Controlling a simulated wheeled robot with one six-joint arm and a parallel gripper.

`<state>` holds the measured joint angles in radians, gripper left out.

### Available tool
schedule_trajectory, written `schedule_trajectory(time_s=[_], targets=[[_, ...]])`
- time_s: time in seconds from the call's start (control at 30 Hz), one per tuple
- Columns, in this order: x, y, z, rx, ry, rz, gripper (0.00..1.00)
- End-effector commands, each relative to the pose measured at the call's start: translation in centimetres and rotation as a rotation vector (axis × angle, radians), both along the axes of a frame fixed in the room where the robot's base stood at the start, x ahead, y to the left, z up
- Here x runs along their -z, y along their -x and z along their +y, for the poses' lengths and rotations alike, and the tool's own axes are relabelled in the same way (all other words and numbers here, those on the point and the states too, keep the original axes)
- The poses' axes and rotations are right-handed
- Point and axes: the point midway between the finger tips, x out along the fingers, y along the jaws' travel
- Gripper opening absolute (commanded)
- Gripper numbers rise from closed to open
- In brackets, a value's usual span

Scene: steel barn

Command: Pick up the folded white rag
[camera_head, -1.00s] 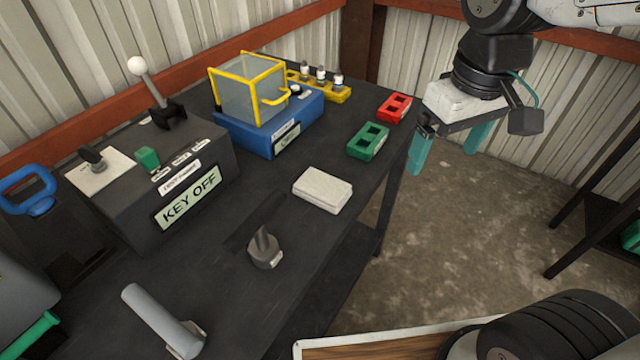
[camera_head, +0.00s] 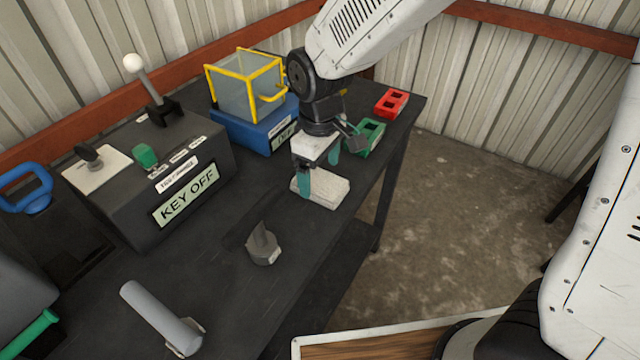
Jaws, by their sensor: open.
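The folded white rag (camera_head: 326,191) lies flat on the dark workbench (camera_head: 225,285), near its right edge. My gripper (camera_head: 318,175) points down over the rag with its teal fingers apart. The near finger hangs at the rag's left end and hides part of it. The other finger shows farther back, to the right, beyond the rag's far side. I cannot tell whether the fingers touch the rag or the bench. Nothing is held between them.
A grey knob-shaped part (camera_head: 263,246) stands nearer on the bench. The KEY OFF console (camera_head: 175,175) is at left. A grey cylinder (camera_head: 158,315) lies in front.

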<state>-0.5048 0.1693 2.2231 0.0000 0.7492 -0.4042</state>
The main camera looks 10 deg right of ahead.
Motion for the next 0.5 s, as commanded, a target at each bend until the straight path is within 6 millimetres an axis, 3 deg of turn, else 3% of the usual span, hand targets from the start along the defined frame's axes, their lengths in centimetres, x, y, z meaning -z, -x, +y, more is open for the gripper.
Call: schedule_trajectory(time_s=[0.2,0.47,0.5], targets=[[2.9,-0.1,0.0,0.001,0.001,0.002,0.87],[3.1,-0.1,0.1,0.001,0.000,0.000,0.87],[3.1,-0.1,0.1,0.001,0.000,0.000,0.82]])
